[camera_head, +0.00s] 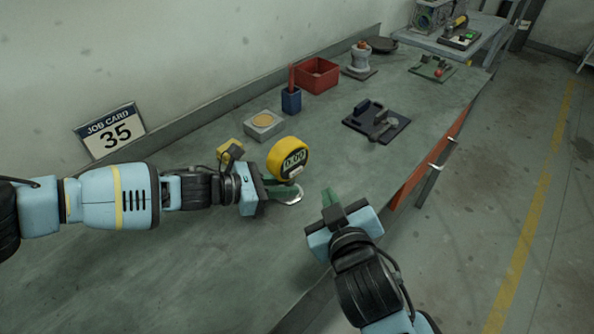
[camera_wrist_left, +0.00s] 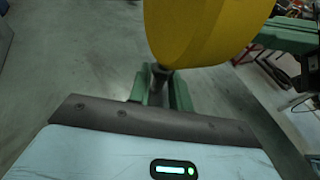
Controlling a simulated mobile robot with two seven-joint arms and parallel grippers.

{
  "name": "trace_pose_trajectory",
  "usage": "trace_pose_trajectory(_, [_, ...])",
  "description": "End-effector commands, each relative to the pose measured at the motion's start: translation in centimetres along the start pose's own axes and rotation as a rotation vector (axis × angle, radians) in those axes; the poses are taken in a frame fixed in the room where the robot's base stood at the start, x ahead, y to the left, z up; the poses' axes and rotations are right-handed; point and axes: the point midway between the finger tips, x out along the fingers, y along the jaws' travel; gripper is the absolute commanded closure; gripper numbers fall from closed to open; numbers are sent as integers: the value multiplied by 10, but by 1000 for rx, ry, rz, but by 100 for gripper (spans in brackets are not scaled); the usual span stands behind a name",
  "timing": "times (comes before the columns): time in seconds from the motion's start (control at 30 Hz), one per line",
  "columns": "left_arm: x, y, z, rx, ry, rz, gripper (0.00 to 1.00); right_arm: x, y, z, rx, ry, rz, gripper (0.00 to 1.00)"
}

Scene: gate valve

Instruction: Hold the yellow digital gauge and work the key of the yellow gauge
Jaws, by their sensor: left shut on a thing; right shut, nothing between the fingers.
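The yellow digital gauge (camera_head: 276,159) has a round body and a dark face that seems to read 0.00. A small pale patch shows low on its face; I cannot tell whether it is the key. My left gripper (camera_head: 283,190) is shut on the gauge's lower part and holds it upright over the bench. In the left wrist view the gauge (camera_wrist_left: 205,30) rises above the green fingers (camera_wrist_left: 160,88), with its dark stem between them. My right gripper (camera_head: 330,197) is shut and empty, to the right of the gauge and apart from it.
A curved silver piece (camera_head: 291,200) shows below the gauge. On the grey bench (camera_head: 200,255) stand a grey block with a tan disc (camera_head: 263,124), a blue holder (camera_head: 291,102), a red bin (camera_head: 318,77) and a dark tool board (camera_head: 376,123). The near bench is clear.

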Motion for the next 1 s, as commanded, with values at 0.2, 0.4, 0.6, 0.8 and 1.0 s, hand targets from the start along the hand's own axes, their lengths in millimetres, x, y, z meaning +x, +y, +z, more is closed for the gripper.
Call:
trace_pose_trajectory(0.2, [0,0,0,0,-1,-1,71,0,0,0,0,0,0,100])
trace_pose_trajectory(0.4, [0,0,0,0,0,-1,54,0,0,0,0,0,0,100])
trace_pose_trajectory(0.6, [0,0,0,0,0,0,54,0,0,0,0,0,0,100])
trace_pose_trajectory(0.8, [-17,1,0,1,0,2,54,0,0,0,0,0,0,100])
trace_pose_trajectory(1.0, [-54,1,0,0,0,3,54,0,0,0,0,0,0,100])
